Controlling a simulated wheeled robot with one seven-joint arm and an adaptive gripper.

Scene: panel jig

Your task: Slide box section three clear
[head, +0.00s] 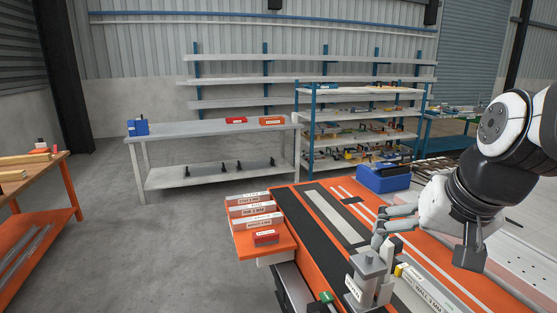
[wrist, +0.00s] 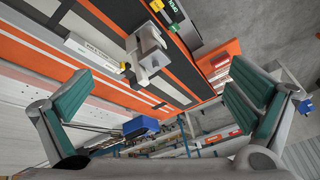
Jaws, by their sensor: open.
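My gripper (head: 388,226) is open over the orange work table (head: 313,187), with its fingers pointing left in the head view. In the wrist view my gripper (wrist: 165,75) has its teal-padded fingers wide apart with nothing between them. A grey metal block fixture (head: 368,268) stands on the table just below the fingers in the head view. It also shows between and beyond the fingers in the wrist view (wrist: 148,48). A pale bar (head: 425,290) beside it bears a label that seems to read "WALL 3 MM"; it also shows in the wrist view (wrist: 93,50). I cannot make out which piece is box section three.
An orange side shelf (head: 272,247) holds several labelled white boxes and a red box (head: 266,238). A blue bin (head: 384,178) stands at the table's far end. A grey bench (head: 210,130) and shelving stand behind.

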